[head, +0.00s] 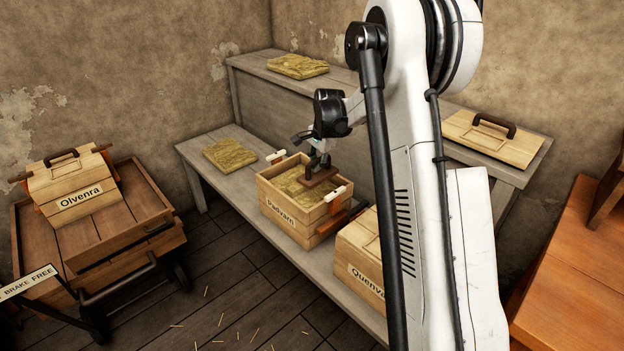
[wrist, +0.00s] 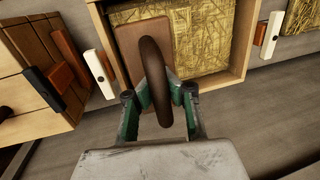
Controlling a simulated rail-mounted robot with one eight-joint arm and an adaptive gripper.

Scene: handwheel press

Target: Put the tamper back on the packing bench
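The tamper, a brown flat plate (head: 318,179) with a dark arched handle (wrist: 153,65), is in the open crate labelled Padvarn (head: 283,212), over the straw. In the wrist view its plate (wrist: 130,52) is at the left end of the crate, beside the bare straw (wrist: 195,40). My gripper (head: 320,163) is over the crate, and its green fingers (wrist: 158,88) close in on the handle from both sides. I cannot tell whether the plate touches the straw. The crate stands on a long grey bench (head: 212,180); which surface is the packing bench is not labelled.
A lidded crate labelled Quenv… (head: 360,262) stands close to the right, partly behind my arm. Straw pads lie on the bench (head: 230,154) and back shelf (head: 298,66). A handled lid (head: 492,136) lies right. A cart (head: 110,225) holds the Olvenra crate (head: 75,185). An orange table (head: 570,290) is right.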

